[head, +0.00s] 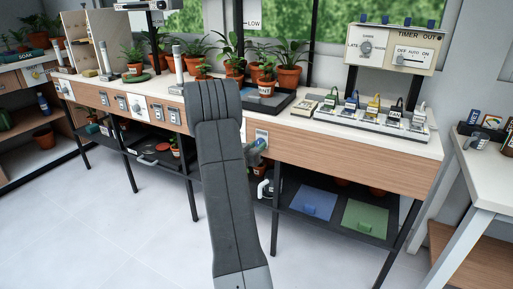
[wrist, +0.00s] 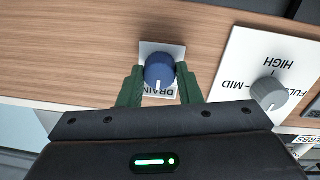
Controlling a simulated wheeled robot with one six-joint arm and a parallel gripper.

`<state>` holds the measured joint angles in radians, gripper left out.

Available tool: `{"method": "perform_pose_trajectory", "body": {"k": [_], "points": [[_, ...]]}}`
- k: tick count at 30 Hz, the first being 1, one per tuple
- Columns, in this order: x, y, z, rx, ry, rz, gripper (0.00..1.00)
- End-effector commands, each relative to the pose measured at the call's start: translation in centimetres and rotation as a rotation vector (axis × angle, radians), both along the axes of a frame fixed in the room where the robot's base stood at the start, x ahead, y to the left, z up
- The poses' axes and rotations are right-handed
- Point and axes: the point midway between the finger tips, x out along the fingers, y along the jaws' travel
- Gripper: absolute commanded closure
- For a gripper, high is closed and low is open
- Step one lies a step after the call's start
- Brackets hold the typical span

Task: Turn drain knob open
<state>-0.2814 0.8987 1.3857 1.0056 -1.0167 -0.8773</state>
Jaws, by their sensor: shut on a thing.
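The drain knob (wrist: 159,71) is a round blue knob with a white pointer line, on a white plate (wrist: 148,48) marked DRAIN on the wooden front of the bench. In the wrist view the picture is upside down, and the pointer line points to the lower edge of the picture. My gripper (wrist: 160,82) has its two green fingers on either side of the knob, shut on it. In the head view my dark arm stands in front of the bench and hides the knob; a bit of the gripper (head: 257,147) shows beside it.
A grey knob (wrist: 268,92) on a white plate marked HIGH, MID and FULL sits close by at the right in the wrist view. Potted palms (head: 267,80) and a row of tagged plugs (head: 373,108) stand on the bench (head: 300,128). The floor in front is clear.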

Motion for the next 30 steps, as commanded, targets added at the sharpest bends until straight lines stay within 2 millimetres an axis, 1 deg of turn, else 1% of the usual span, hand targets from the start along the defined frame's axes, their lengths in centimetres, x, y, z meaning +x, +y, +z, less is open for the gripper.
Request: {"method": "perform_pose_trajectory", "body": {"k": [5, 11, 30], "points": [[-0.02, -0.01, -0.1, 0.048, -0.024, -0.002, 0.91], [-0.01, 0.0, -0.22, 0.163, -0.082, -0.001, 0.91], [-0.03, 0.0, -0.25, 0.699, -0.355, -0.001, 0.91]]}}
